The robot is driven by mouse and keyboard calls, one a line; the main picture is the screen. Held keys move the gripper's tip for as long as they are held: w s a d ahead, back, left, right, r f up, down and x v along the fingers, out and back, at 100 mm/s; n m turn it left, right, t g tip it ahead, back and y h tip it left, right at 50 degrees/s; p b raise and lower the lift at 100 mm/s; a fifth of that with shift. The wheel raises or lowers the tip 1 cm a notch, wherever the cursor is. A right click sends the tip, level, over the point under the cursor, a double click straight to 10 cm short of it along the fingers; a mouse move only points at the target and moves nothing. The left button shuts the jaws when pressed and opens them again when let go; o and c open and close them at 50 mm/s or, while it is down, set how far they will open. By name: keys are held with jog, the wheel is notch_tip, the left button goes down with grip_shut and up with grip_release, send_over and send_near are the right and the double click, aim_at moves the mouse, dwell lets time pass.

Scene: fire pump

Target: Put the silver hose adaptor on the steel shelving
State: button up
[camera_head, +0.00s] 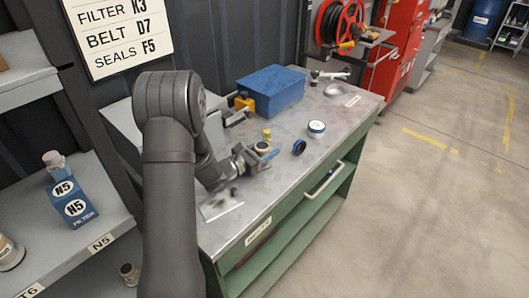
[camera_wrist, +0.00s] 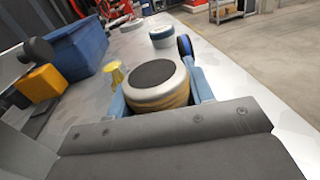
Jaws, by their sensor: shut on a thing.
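The silver hose adaptor (camera_wrist: 152,88), a short round fitting with a silver rim, dark top and brass-coloured lower part, sits between the blue fingers of my gripper (camera_wrist: 160,98). In the head view my gripper (camera_head: 264,151) is low over the workbench with the adaptor (camera_head: 262,145) upright in it. I cannot tell whether the adaptor touches the bench; its underside is hidden. The steel shelving (camera_head: 108,222) is at the left of the head view, apart from my gripper, with grey shelves labelled N5 and T6.
The workbench (camera_head: 343,115) holds a blue toolbox (camera_head: 270,90), a small yellow fitting (camera_head: 267,133), a blue ring (camera_head: 299,147) and a round white-and-blue tin (camera_head: 316,128) near my gripper.

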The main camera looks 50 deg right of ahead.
aim_at(269, 145)
jog(key=shift+r, duration=0.55)
jog(key=r, duration=0.2)
jog(key=s+r, duration=0.1)
jog(key=shift+r, duration=0.35)
jog(key=s+r, duration=0.6)
jog(key=s, duration=0.4)
jog(key=shift+s, duration=0.35)
